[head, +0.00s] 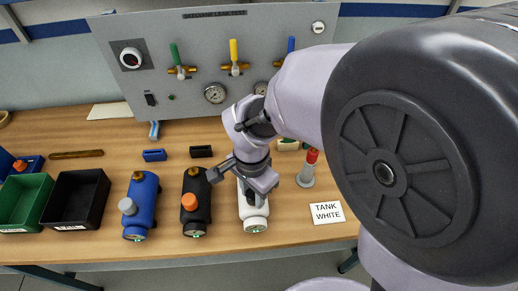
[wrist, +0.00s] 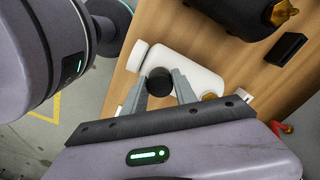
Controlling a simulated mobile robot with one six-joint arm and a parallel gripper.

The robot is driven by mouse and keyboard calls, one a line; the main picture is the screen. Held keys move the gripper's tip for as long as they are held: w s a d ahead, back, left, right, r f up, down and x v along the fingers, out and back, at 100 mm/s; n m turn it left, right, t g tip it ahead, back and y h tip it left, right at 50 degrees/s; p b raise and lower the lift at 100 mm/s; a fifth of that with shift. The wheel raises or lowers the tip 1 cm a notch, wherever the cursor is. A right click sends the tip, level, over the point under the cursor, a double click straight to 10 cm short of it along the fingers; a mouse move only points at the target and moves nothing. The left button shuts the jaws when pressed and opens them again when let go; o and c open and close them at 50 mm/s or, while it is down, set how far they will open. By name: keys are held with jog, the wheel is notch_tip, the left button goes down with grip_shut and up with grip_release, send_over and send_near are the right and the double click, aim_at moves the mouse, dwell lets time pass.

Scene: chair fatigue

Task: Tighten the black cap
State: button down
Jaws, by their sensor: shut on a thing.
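The white tank (wrist: 190,72) lies on the table under my gripper, with its black cap (wrist: 158,80) on its upper side. In the head view the white tank (head: 253,213) is partly hidden by my gripper (head: 251,196). In the wrist view my gripper (wrist: 164,88) has one grey finger on each side of the black cap and is shut on it. The cap sits on the tank. How tight it is cannot be seen.
A black tank (head: 196,207) with an orange cap and a blue tank (head: 141,204) with a grey cap stand to the left. The valve panel (head: 205,37) stands behind.

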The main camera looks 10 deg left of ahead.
jog(key=shift+f+m+b, duration=0.15)
jog(key=shift+m+b, duration=0.55)
jog(key=shift+m, duration=0.3)
jog(key=shift+r+m, duration=0.2)
jog(key=shift+m, duration=0.8)
